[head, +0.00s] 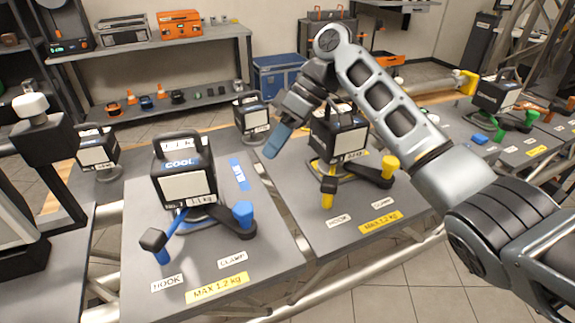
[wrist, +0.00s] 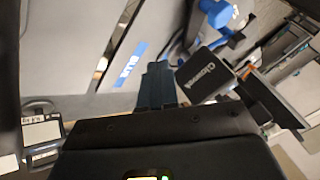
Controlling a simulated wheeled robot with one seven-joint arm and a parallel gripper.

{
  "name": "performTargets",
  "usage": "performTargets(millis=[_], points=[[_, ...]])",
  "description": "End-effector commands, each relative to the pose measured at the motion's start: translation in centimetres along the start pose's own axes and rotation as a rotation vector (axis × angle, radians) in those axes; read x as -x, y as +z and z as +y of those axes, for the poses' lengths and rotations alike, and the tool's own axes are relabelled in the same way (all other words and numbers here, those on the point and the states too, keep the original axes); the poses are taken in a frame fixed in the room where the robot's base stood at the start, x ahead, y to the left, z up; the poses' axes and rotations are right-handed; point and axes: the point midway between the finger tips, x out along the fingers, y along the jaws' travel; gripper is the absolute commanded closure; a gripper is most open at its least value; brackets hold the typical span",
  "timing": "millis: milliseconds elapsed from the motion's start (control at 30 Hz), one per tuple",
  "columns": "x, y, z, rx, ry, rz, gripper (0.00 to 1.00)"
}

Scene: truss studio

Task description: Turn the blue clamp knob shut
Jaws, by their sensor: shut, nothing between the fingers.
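The blue clamp knob (head: 243,210) stands on the end of a dark arm on the left grey panel, above a CLAMP label (head: 232,260). A blue knob also shows near the top of the wrist view (wrist: 218,12), with blue parts beside it. My gripper (head: 272,148) is raised above the panels, up and to the right of the blue clamp knob and apart from it. Its blue fingers (wrist: 157,82) are shut and empty. A blue lever with a dark head (head: 153,239) stands by the HOOK label.
The right panel holds another lamp (head: 338,133) and a yellow knob (head: 389,164) close to my arm. A blue tape strip (head: 238,174) lies on the left panel. Shelves stand behind.

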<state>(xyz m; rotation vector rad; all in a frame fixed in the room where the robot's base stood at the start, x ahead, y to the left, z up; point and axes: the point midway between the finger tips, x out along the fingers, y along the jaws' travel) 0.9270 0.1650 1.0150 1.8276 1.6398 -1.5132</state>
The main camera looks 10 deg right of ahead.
Motion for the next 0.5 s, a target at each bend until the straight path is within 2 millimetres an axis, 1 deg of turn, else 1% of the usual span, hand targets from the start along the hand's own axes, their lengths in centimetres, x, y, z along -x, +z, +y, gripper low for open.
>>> performTargets(millis=[33,167,500], points=[[-0.5,-0.1,-0.3,0.008,-0.007,-0.005,1.0],[-1.9,-0.1,-0.3,0.007,-0.007,-0.005,1.0],[-8.3,-0.1,-0.3,0.004,-0.005,-0.005,1.0]])
